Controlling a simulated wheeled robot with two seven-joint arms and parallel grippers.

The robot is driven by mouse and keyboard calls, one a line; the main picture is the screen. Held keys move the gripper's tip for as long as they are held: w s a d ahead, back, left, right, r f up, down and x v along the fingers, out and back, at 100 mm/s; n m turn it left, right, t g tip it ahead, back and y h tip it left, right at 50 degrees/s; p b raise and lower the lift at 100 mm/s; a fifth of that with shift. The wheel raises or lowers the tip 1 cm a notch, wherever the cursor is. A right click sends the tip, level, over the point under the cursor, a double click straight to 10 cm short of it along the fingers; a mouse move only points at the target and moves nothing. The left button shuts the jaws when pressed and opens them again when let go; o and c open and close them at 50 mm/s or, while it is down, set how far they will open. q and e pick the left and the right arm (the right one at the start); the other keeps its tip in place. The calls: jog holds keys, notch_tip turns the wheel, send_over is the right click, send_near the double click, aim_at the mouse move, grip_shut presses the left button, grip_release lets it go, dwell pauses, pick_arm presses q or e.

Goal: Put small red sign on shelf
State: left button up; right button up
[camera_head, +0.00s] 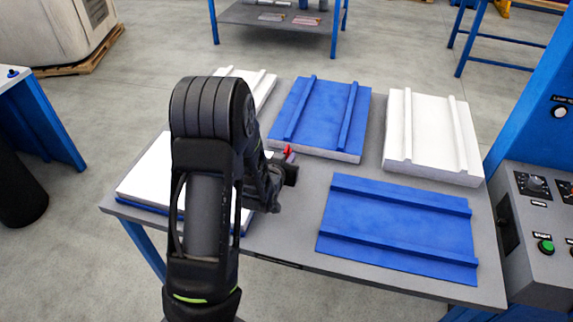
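A small red thing (288,151), perhaps the small red sign, shows just beyond my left gripper (286,172), at the near left corner of a blue panel. My arm hides part of that spot. I cannot tell whether the gripper touches or holds it, nor whether the fingers are open or shut. A grey shelf (240,14) on a blue frame stands at the top of the view, with small flat pieces lying on it, one reddish (305,20). My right gripper is not in view.
The grey table (300,205) carries a far blue panel (320,112), a near blue panel (398,222), a white panel (432,132) and more white panels at left, partly behind my arm. A control box (540,240) with a green button stands at right.

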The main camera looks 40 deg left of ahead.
pick_arm(q)
grip_shut()
dwell(0.4)
notch_tip(320, 180, up, 10)
jog(key=shift+p, duration=0.35)
dwell(0.9)
jog(key=shift+s+a, duration=0.1)
jog(key=d+r+m+h, duration=0.1)
jog(key=d+m+h, duration=0.2)
jog(key=d, duration=1.9)
jog(key=shift+d+r+m+t+h, duration=0.2)
jog(key=shift+d+m+t+h, duration=0.15)
jog(key=shift+h, duration=0.35)
